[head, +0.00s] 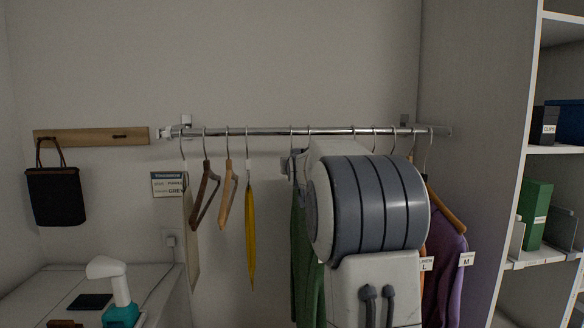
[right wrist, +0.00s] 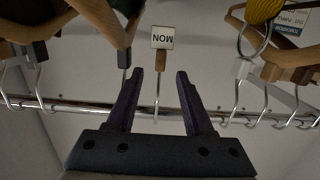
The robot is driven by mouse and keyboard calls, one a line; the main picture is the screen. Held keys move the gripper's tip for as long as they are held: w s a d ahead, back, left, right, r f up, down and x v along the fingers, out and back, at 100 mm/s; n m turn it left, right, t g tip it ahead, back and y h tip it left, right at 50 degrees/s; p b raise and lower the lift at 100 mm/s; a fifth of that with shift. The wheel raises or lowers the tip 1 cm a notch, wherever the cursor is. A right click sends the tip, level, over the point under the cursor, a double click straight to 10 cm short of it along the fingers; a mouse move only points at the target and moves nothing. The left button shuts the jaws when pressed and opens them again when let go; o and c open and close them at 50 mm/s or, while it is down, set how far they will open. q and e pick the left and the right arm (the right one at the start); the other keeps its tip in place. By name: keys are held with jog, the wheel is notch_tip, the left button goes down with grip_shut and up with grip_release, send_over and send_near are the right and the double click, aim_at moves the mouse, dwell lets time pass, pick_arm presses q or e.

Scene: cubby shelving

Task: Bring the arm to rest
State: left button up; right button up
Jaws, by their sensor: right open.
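My right gripper (right wrist: 162,74) is open in the right wrist view, its two dark fingers spread and apparently empty. In the head view my right arm (head: 375,210) stands in front of the right half of the metal rail (head: 270,131) and hides some hanging clothes. My left gripper is not in view.
Wooden hangers (head: 205,195), a yellow garment (head: 250,235), a green garment (head: 305,260) and a purple garment (head: 445,270) hang close around the arm. Cubby shelves (head: 540,150) stand at right.

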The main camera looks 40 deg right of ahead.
jog(key=f+b+v, duration=0.1)
jog(key=b+v, duration=0.1)
jog(key=v, duration=0.4)
jog(key=a+f+n+g+y, duration=0.1)
jog(key=a+f+g+y, duration=0.1)
jog(key=a+f, duration=0.5)
jog(key=a+f+n+g+y, duration=0.15)
jog(key=a+f, duration=0.25)
jog(key=f, duration=0.5)
jog(key=s+a+f+n+g+y, duration=0.1)
jog(key=s+a+f+g+y, duration=0.15)
jog(key=s+a+f, duration=0.4)
jog(key=s+a+f+n+g+y, duration=0.2)
jog(key=s+a+f+g, duration=0.15)
jog(key=a+f, duration=0.55)
jog(key=s+a+f+g, duration=0.2)
jog(key=s+a+f, duration=0.1)
jog(key=s+f, duration=0.6)
jog(key=s+a+r+n+g, duration=0.1)
jog(key=s+a+r+n, duration=0.2)
jog(key=s+a, duration=0.3)
jog(key=s+a+r+n+g+y, duration=0.1)
jog(key=s+a+r+n+g, duration=0.1)
jog(key=s+a+n, duration=0.3)
jog(key=s+a+r, duration=0.1)
jog(key=s+a, duration=0.1)
jog(key=s, duration=0.1)
jog(key=shift+s+a+r+y, duration=0.25)
jog(key=shift+s+r+y, duration=0.05)
jog(key=shift+s+r, duration=0.1)
